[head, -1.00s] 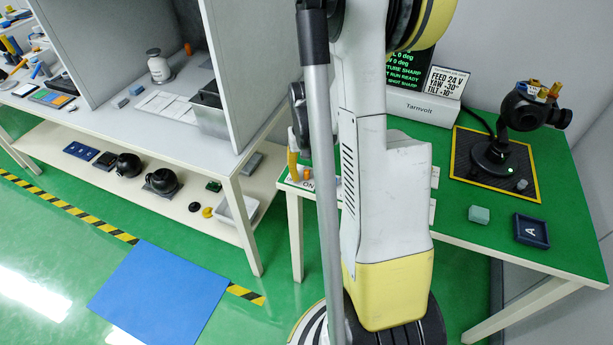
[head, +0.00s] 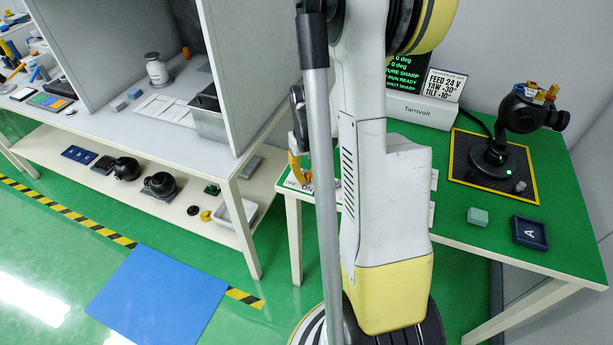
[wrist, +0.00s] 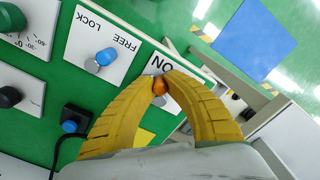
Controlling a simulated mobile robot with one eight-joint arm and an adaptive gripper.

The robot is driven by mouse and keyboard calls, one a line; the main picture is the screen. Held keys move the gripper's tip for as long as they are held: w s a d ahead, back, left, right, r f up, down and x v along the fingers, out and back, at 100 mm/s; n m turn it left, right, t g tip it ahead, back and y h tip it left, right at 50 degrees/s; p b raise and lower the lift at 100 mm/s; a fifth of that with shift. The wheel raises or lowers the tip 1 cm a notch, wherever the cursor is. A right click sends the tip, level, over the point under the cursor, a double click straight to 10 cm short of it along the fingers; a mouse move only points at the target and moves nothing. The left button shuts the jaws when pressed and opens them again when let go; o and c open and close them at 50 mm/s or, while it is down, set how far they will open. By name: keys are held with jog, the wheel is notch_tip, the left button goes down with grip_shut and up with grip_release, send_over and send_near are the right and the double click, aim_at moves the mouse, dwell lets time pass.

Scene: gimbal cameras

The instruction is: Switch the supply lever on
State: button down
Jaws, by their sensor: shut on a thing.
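The supply lever's orange knob (wrist: 160,87) shows in the wrist view between the yellow fingertips of my gripper (wrist: 161,80). The fingers are closed in on it from both sides. A white plate marked "ON" (wrist: 161,64) lies just beyond the knob; the rest of the plate and the lever's stem are hidden by the fingers. In the head view my gripper (head: 300,170) is low over the left end of the green table, partly hidden by my arm. I cannot tell the lever's position.
Next to the lever is a "FREE LOCK" plate (wrist: 85,35) with a blue-topped knob (wrist: 106,57). A black box with a blue button (wrist: 76,120) is nearby. The green table (head: 455,222) also holds a Tarnvolt unit (head: 418,111), a gimbal camera (head: 500,150) and a tray marked "A" (head: 530,232).

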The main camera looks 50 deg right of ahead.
aim_at(307, 174)
jog(key=c, duration=1.4)
grip_release()
jog(key=shift+r, duration=0.1)
notch_tip(307, 174, up, 12)
jog(key=s+a+r+n+t, duration=0.1)
jog(key=a+r+t, duration=0.1)
jog(key=a, duration=0.6)
jog(key=s+a+r+n+t, duration=0.2)
jog(key=a, duration=0.7)
jog(key=s+a+r+n+t, duration=0.2)
jog(key=a+r+t, duration=0.1)
jog(key=a, duration=0.6)
